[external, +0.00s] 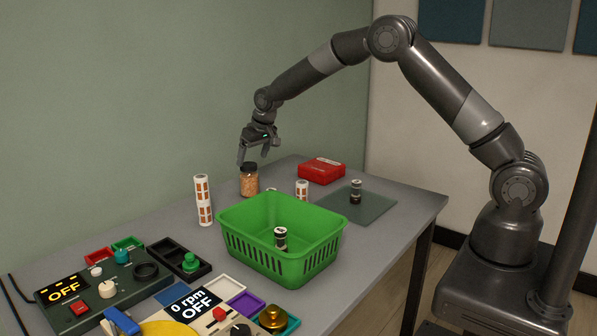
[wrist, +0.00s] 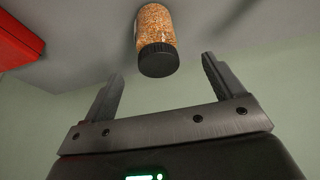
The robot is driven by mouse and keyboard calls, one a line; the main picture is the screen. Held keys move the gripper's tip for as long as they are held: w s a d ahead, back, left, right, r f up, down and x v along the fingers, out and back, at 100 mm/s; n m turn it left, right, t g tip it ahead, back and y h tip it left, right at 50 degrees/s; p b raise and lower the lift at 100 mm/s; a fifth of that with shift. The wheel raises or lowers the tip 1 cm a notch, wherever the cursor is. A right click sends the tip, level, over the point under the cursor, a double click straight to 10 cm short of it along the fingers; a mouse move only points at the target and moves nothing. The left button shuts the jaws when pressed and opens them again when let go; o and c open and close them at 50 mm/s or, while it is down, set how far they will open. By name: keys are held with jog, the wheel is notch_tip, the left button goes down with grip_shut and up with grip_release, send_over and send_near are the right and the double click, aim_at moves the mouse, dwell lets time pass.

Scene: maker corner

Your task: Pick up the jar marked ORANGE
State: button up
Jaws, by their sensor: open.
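A clear jar with orange-brown grains and a dark lid (external: 249,183) stands upright on the table near the wall. It also shows in the wrist view (wrist: 155,25), its black lid towards me; no ORANGE marking is readable on it. My gripper (external: 253,157) is open and empty, pointing down just above this jar. In the wrist view the jar lies ahead, between the lines of the two fingers (wrist: 162,72), and they do not grip it.
A green basket (external: 258,254) holds a small black-and-white container (external: 281,240). White cylinders with orange marks (external: 203,202) (external: 303,188) stand nearby. A red box (external: 321,171) and a dark mat (external: 372,208) with another container (external: 356,191) lie right. Control panels and trays crowd the front left.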

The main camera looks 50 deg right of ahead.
aim_at(249, 173)
jog(key=x, duration=0.8)
jog(key=shift+d+f, duration=0.25)
jog(key=shift+f, duration=0.05)
jog(key=c, duration=1.2)
jog(key=shift+c, duration=0.5)
jog(key=shift+r, duration=0.15)
